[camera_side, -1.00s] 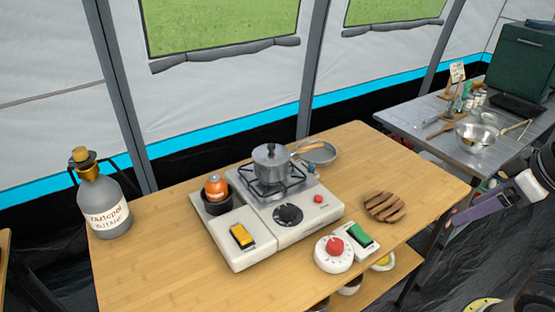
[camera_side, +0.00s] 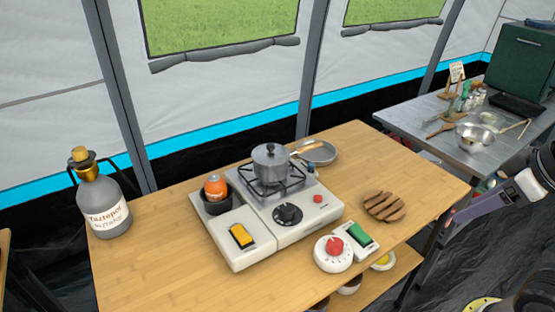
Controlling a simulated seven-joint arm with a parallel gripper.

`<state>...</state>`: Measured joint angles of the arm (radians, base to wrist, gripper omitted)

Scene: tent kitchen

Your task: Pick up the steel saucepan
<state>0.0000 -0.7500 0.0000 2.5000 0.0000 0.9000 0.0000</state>
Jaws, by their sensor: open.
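A grey lidded pot (camera_side: 270,165) stands upright on the black grate of the camp stove (camera_side: 300,222). A shiny steel pan (camera_side: 474,140) with a handle pointing right sits on the metal side table at the right. I cannot tell for certain which of these is the steel saucepan. My gripper's fingertips are not in view; only dark and white parts, probably of my arm, show at the right edge, below the side table.
A shallow pan (camera_side: 319,153) lies behind the stove. An orange canister (camera_side: 215,187) sits at the stove's left. A grey bottle (camera_side: 103,205), slatted wooden trivet (camera_side: 384,206) and white dial timer (camera_side: 333,253) stand on the wooden table (camera_side: 150,275). Spice jars and utensils crowd the metal table.

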